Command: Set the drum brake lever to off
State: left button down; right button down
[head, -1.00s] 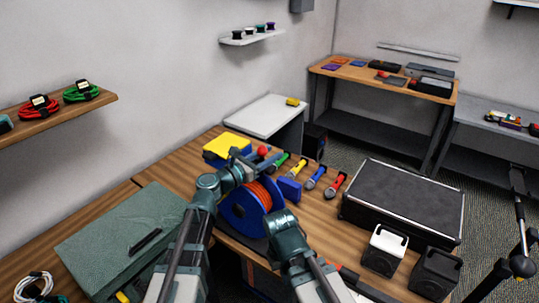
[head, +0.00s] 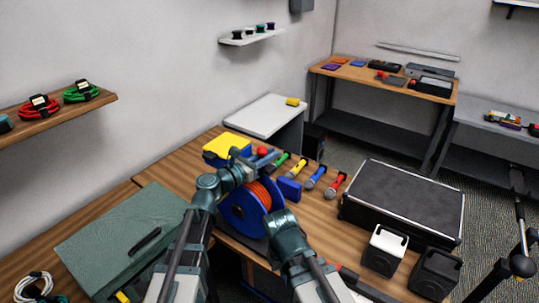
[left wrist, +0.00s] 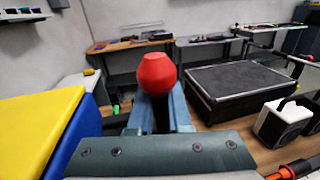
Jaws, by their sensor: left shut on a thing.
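The cable drum (head: 238,212) has blue flanges and orange cable (head: 263,192) wound on it, and it stands near the table's front edge. A red knob (head: 262,151) shows at its top, at my left gripper (head: 264,159). In the left wrist view the red knob (left wrist: 155,75) sits between my left fingers, which are shut on it. The lever below the knob is hidden by the gripper, and I cannot read any off mark. My right arm reaches in beside the drum's right side. Its gripper is hidden.
A yellow-and-blue box (head: 226,148) stands behind the drum. A green case (head: 120,240) stands left, a black case (head: 405,200) and small speakers (head: 384,250) right.

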dwell(0.9)
pick_arm(q)
jog(key=m, duration=0.1)
jog(key=s+d+m, duration=0.1)
jog(key=shift+f+m+p, duration=0.15)
jog(key=shift+m+p, duration=0.15)
jog(key=shift+p, duration=0.05)
jog(key=shift+s+d+f+m+y, duration=0.2)
jog(key=shift+d+m+y, duration=0.1)
jog(key=shift+m, duration=0.3)
jog(key=shift+s+d+f+m+y, duration=0.2)
jog(key=shift+d+m, duration=0.1)
jog(key=shift+m, duration=0.3)
jog(key=shift+s+d+f+m+y+b, duration=0.1)
jog(key=shift+s+d+f+m+y, duration=0.2)
jog(key=shift+m, duration=0.65)
jog(key=shift+s+d+f+m+y+b, duration=0.15)
jog(key=shift+d+f+m, duration=0.15)
jog(key=shift+f+m, duration=0.5)
jog(key=shift+s+d+f+m+y+b, duration=0.15)
jog(key=shift+d+m+y, duration=0.15)
jog(key=shift+m, duration=0.85)
jog(key=c, duration=0.8)
grip_release()
jog(key=shift+f, duration=0.1)
jog(key=shift+c, duration=0.2)
